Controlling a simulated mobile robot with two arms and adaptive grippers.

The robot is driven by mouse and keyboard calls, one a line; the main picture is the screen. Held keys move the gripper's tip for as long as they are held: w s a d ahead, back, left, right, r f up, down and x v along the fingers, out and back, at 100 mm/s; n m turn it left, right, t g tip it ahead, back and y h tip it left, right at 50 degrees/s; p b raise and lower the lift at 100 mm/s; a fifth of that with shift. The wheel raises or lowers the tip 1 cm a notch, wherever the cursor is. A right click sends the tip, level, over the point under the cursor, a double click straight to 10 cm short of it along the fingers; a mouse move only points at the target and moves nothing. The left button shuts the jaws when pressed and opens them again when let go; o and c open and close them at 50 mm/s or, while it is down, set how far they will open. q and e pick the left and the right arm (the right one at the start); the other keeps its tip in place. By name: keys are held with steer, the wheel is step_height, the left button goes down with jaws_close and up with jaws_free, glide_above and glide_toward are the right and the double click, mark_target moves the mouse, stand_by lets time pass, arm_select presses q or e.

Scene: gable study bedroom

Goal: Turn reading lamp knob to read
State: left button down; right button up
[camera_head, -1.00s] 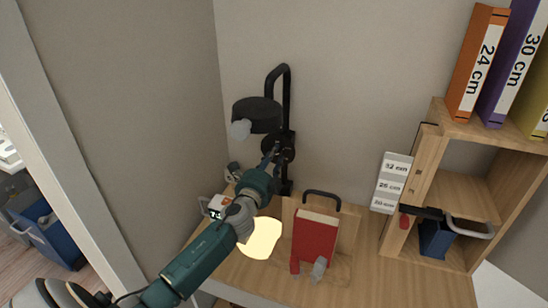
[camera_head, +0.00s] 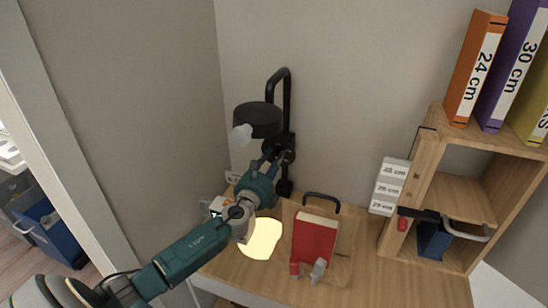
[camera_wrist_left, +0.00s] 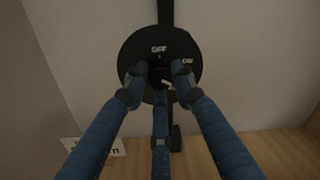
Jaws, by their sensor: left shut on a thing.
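The black reading lamp (camera_head: 258,119) is fixed to the back wall, its round shade pointing down. Its round black dial (camera_wrist_left: 132,50) fills the middle of the left wrist view, with an "OFF" label at the top and a partly covered label at the right. The small dark knob (camera_wrist_left: 160,77) is at the dial's centre, with a white mark toward the lower right. My left gripper (camera_head: 275,157) reaches up to the dial. In the left wrist view its blue fingers (camera_wrist_left: 160,80) are closed around the knob from several sides. The fingertips hide part of the knob and dial.
A bright patch of light (camera_head: 262,239) lies on the wooden desk (camera_head: 235,275). A red book (camera_head: 314,239) stands near the desk's middle. A wooden shelf (camera_head: 432,150) with binders and white label boxes (camera_head: 390,185) are at the right. A grey wall (camera_head: 140,120) runs along the left.

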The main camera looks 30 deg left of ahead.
arm_select(q)
steer(key=shift+a+r+m+p, duration=0.15)
steer(key=shift+m+p, duration=0.6)
steer(key=shift+m, duration=1.45)
steer(key=c, duration=1.4)
jaws_free()
steer(key=shift+c, duration=0.2)
steer(key=shift+s+d, duration=0.2)
steer(key=v, duration=1.1)
steer(key=shift+s, duration=0.3)
